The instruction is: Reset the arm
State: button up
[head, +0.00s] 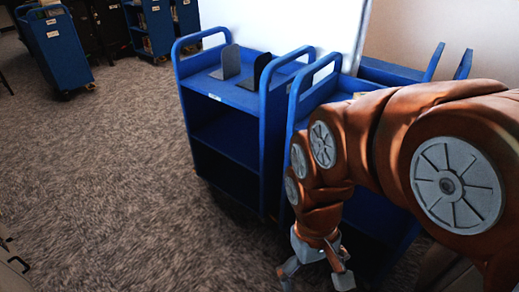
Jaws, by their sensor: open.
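My arm (385,140) is orange-brown with grey round joint caps. It reaches in from the right side of the head view and bends down near the middle. My gripper (315,281) hangs at the lower middle with its grey fingers spread. It is open, and I see nothing between the fingers. The fingertips are partly cut off by the bottom edge. The gripper is in front of a blue cart (296,108), which my arm largely hides.
Another blue cart (222,145) stands just left of my arm, with two bookends (231,62) on top. More blue carts (60,50) stand at the back left. A white panel (290,25) is behind. Carpet (110,190) at the left is clear.

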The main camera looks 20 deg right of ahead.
notch_tip(320, 180, up, 21)
jog(key=t+p, duration=0.1)
jog(key=p, duration=1.8)
jog(key=shift+s+p, duration=0.25)
jog(key=shift+p, duration=0.15)
